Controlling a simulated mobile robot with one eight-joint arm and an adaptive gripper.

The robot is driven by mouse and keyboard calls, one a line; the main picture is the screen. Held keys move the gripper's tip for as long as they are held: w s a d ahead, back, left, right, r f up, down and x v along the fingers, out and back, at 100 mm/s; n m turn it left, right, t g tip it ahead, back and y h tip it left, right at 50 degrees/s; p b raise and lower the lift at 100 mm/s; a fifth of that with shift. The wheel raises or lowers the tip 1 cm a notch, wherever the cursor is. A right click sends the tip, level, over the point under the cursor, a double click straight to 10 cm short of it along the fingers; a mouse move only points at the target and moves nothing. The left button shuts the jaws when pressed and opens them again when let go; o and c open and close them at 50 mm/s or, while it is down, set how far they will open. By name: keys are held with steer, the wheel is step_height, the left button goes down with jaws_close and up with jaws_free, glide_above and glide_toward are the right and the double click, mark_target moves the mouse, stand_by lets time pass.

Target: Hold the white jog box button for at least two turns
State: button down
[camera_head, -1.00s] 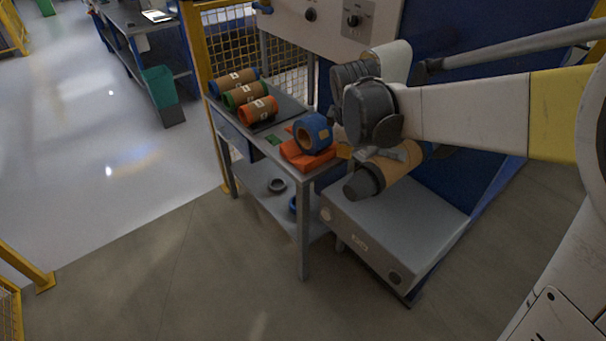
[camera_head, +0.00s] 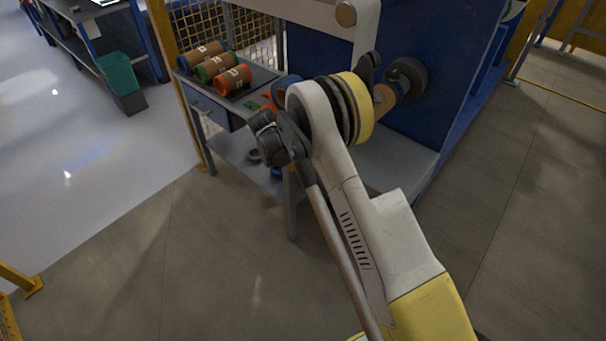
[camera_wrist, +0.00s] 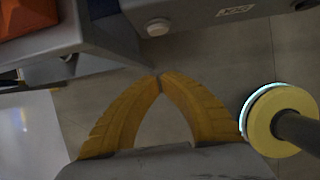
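In the wrist view, the round white button (camera_wrist: 157,27) stands out from the front of a grey box (camera_wrist: 195,12). A printed label is to its right. My gripper (camera_wrist: 159,78) has its two yellow fingertips together with nothing between them. The tips point toward the button and appear below it, with a visible gap in the picture; the true distance is unclear. In the head view, part of the grey box's top (camera_head: 397,163) shows behind my arm, which hides the white button. I cannot make out my gripper there.
A grey cart (camera_head: 222,112) left of my arm carries several coloured rollers (camera_head: 214,67). In the wrist view, an orange object (camera_wrist: 25,16) is at top left. A second dark knob (camera_wrist: 304,5) sits on the box at top right. Open floor (camera_head: 235,270) lies in front.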

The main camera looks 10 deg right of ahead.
mark_target(311, 168)
steer(key=shift+f, duration=0.1)
steer(key=w+d+f+b, duration=0.1)
steer(key=d+f, duration=0.1)
steer(key=f, duration=0.1)
steer(key=w+d+f+b, duration=0.2)
steer(key=f, duration=0.1)
steer(key=w+d+f+b, duration=0.1)
steer(key=d+f+b, duration=0.1)
steer(key=f, duration=0.1)
steer(key=shift+w+d+f, duration=0.1)
steer(key=shift+w+d, duration=0.05)
steer(key=shift+w, duration=0.2)
stand_by(0.3)
